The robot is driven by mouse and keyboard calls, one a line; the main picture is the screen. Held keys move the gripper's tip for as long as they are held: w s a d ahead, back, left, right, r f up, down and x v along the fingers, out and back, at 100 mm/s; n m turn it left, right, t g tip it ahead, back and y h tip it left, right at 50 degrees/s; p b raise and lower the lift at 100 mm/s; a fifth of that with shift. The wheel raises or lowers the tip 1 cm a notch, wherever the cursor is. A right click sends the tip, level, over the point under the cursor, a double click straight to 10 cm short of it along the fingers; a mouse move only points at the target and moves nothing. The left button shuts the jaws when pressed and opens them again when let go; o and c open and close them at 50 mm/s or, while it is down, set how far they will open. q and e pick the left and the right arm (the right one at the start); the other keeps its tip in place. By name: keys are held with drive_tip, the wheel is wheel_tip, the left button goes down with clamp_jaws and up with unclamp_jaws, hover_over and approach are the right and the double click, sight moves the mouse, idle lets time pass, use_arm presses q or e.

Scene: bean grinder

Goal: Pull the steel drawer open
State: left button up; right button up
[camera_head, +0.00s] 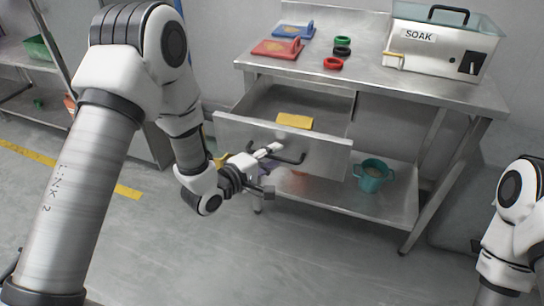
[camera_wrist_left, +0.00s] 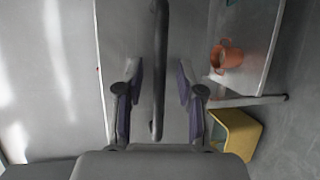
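The steel drawer (camera_head: 328,160) is partly pulled out from under the steel table in the head view, with its inside showing. A yellow block (camera_head: 295,121) lies in it. The drawer has a dark bar handle (camera_head: 291,159) on its front. My left gripper (camera_head: 268,158) is at this handle. In the left wrist view, the handle (camera_wrist_left: 159,70) runs between the two fingers of the left gripper (camera_wrist_left: 160,95), with a gap on each side. The fingers are open. My right arm shows at the right edge of the head view, but its gripper is out of view.
The table top (camera_head: 370,78) bears red and blue boards, several small rings and a steel SOAK box (camera_head: 440,50). A teal two-handled pot (camera_head: 373,174) stands on the lower shelf. An orange cup (camera_wrist_left: 228,56) shows in the left wrist view. The floor in front is clear.

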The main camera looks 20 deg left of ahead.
use_arm(q)
drive_tip(key=shift+s+a, duration=0.1)
drive_tip(key=v, duration=0.7)
drive_tip(key=shift+s, duration=0.15)
